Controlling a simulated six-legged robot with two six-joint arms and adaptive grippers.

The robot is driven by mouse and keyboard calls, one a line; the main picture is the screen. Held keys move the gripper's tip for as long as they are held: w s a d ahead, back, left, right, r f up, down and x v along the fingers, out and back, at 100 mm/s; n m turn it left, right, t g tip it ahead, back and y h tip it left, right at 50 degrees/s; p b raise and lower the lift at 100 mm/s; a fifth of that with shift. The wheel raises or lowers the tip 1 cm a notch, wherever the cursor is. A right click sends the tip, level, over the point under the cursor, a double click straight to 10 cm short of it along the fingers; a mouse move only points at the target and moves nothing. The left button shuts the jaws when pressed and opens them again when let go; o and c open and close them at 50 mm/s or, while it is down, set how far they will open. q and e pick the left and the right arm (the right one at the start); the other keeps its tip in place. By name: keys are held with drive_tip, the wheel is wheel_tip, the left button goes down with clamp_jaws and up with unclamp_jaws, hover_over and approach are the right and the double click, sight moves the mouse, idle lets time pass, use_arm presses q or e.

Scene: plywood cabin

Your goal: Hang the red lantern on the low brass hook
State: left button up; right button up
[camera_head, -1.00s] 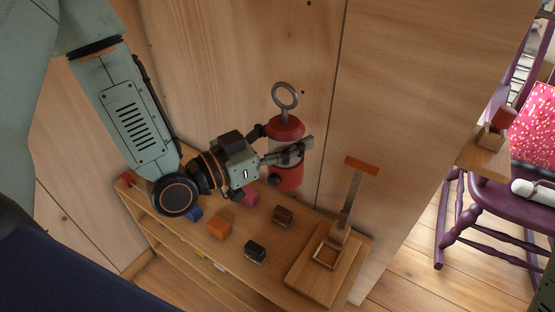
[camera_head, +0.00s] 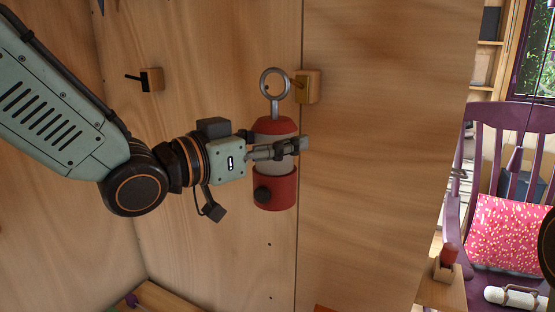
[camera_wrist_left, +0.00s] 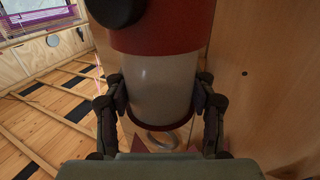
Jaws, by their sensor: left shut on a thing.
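The red lantern (camera_head: 275,190) has red ends, a pale middle and a grey ring (camera_head: 275,83) on top. It hangs upright in my left gripper (camera_head: 278,149), which is shut around its pale middle. The brass hook (camera_head: 302,84) sticks out from a yellowish block on the plywood wall, just right of the ring. The ring's right edge overlaps the hook's tip in the head view; I cannot tell whether the hook passes through it. The left wrist view shows the lantern's pale body (camera_wrist_left: 160,85) between both fingers. My right gripper is not in view.
A black hook (camera_head: 145,79) on a wooden block is on the wall further left. A shelf top (camera_head: 165,300) shows at the bottom. At right are a purple chair (camera_head: 490,130) with a pink cushion (camera_head: 510,232) and a small wooden ledge (camera_head: 440,290).

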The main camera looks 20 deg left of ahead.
use_arm(q)
drive_tip(key=shift+w+a+f, duration=0.15)
drive_tip(key=shift+w+a, duration=0.35)
drive_tip(key=shift+w, duration=0.15)
drive_tip(key=shift+w+d, duration=0.1)
drive_tip(key=shift+w, duration=0.15)
drive_tip(key=w, duration=0.3)
drive_tip(key=w+d+f, duration=0.1)
drive_tip(key=w, duration=0.2)
drive_tip(key=w+d+b, duration=0.1)
drive_tip(key=w, duration=0.2)
drive_tip(key=shift+d+f, duration=0.15)
drive_tip(key=shift+f, duration=0.2)
idle(0.6)
